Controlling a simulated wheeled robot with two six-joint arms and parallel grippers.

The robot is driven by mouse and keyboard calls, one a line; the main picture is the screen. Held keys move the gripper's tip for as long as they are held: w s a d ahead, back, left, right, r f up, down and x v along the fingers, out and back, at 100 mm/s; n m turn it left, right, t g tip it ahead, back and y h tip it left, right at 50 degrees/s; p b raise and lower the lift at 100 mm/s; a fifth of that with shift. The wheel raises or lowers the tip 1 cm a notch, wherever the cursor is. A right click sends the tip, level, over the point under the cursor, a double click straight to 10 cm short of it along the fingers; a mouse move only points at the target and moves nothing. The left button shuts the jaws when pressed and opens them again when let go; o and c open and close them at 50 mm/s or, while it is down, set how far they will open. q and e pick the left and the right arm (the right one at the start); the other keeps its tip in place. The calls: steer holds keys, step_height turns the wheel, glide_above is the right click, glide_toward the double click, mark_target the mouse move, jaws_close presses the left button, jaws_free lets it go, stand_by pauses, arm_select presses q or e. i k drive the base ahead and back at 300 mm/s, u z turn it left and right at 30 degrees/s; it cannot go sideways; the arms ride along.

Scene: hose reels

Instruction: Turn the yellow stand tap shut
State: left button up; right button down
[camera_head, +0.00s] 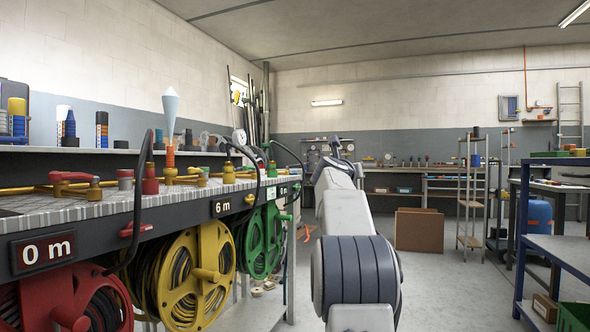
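A bench with hose reels runs along the left. A tap with a red lever and brass body (75,184) stands near the 0 m sign. Further along, near the 6 m sign, are small yellow-handled fittings (198,176) and a brass one (229,173). I cannot tell for certain which is the yellow stand tap, or how far its handle is turned. One of my arms reaches forward right of the middle, clear of the bench in the picture. No gripper fingers show.
Below the bench hang a red reel (66,306), a yellow reel (195,276) and a green reel (264,241). A cardboard box (419,230) stands on the floor ahead. A blue-framed workbench (560,251) is at the right. Open floor lies between.

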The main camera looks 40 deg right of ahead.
mark_target(191, 171)
steer(key=z, duration=2.35)
steer(key=i, duration=0.85)
steer(key=u, duration=2.55)
